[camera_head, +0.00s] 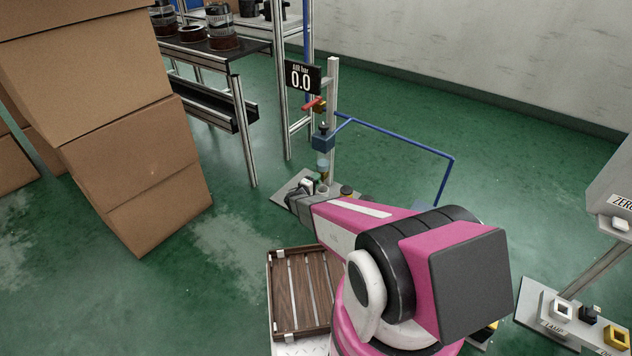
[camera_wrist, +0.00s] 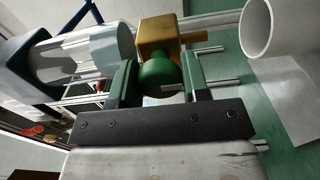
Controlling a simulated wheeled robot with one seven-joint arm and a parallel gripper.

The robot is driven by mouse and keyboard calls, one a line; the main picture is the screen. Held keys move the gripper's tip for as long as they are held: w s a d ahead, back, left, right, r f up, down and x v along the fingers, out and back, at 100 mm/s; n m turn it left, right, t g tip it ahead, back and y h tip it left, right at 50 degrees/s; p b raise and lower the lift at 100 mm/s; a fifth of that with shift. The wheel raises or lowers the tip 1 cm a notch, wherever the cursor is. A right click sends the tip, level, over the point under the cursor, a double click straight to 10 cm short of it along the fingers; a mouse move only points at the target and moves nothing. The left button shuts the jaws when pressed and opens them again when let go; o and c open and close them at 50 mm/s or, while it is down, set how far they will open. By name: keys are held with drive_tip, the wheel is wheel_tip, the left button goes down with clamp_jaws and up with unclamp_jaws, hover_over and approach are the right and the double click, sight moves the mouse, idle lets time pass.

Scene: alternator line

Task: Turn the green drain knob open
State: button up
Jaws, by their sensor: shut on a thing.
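The green drain knob (camera_wrist: 156,80) is round and sits against a brass valve body (camera_wrist: 160,38) in the wrist view. My gripper (camera_wrist: 158,70) has one finger on each side of the knob and is shut on it. A clear filter bowl (camera_wrist: 90,52) lies to the left of the valve. In the head view, the blue filter unit (camera_head: 323,141) with its bowl (camera_head: 323,160) hangs on a metal post, and my arm ends just below it. The knob cannot be made out there; how far it is turned is not clear.
A display (camera_head: 301,76) on the post reads AIR bar 0.0, above a red lever (camera_head: 313,103). A blue pipe (camera_head: 400,137) runs right. A white tube (camera_wrist: 256,28) is close at the right. Cardboard boxes (camera_head: 130,150) and a wooden crate (camera_head: 272,290) stand nearby.

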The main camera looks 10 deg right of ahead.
idle(0.3)
drive_tip(key=o, duration=0.9)
drive_tip(key=shift+s+a, duration=0.1)
drive_tip(key=v, duration=1)
drive_tip(key=shift+s+a, duration=0.2)
drive_tip(key=shift+d+r, duration=0.1)
